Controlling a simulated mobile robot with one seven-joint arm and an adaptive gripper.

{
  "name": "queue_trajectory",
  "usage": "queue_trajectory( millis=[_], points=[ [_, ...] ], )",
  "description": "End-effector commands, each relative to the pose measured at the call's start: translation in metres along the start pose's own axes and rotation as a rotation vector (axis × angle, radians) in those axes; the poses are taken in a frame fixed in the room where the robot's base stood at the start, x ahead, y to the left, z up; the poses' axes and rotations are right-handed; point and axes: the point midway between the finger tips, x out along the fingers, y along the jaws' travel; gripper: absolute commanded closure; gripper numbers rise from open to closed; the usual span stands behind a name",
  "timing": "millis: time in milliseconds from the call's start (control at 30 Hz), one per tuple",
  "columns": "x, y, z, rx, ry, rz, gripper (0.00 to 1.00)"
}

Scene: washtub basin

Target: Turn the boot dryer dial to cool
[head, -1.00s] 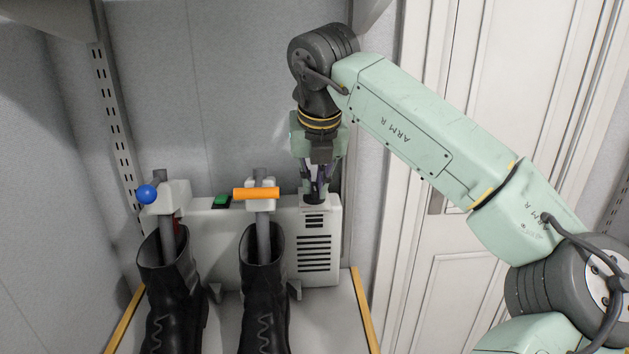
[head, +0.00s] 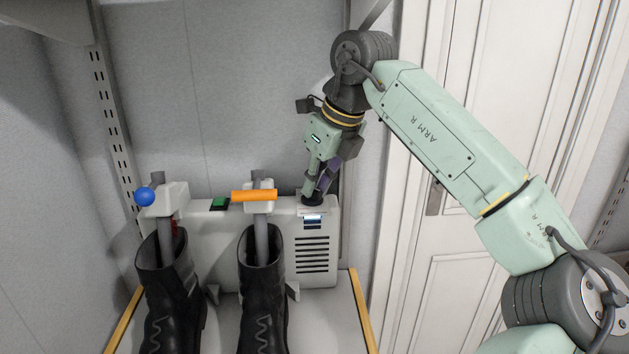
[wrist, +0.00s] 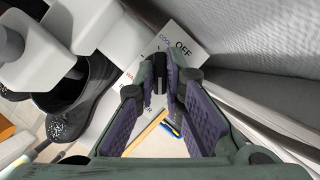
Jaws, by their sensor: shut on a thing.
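The boot dryer (head: 217,247) is a white box against the back wall, with a dark vent at its right end. Its black dial (head: 311,200) sits on the top right corner, and it also shows in the wrist view (wrist: 160,70). "COOL" and "OFF" are printed beside the dial on the label plate (wrist: 190,52), with partly hidden red lettering on its left. My gripper (head: 318,192) comes down at a tilt, its purple-padded fingers shut on the dial. I cannot tell which setting the dial points to.
An orange handle (head: 254,195), a blue ball knob (head: 145,197) and a green switch (head: 219,203) are left of my gripper. The wall is close behind; a white door (head: 460,100) is at right.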

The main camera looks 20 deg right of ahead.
Motion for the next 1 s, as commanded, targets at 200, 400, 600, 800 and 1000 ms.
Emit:
queue_trajectory(
  millis=[200, 400, 600, 800, 1000],
  points=[
    [0.0013, 0.0003, 0.0000, -0.043, 0.002, 0.020, 1.00],
    [0.0014, 0.0004, -0.0001, -0.051, 0.003, 0.023, 1.00],
    [0.0014, 0.0004, -0.0001, -0.050, 0.003, 0.022, 1.00],
    [0.0015, 0.0003, -0.0001, -0.049, 0.003, 0.022, 0.79],
    [0.0012, 0.0000, -0.0002, -0.049, 0.002, 0.021, 0.70]
  ],
)
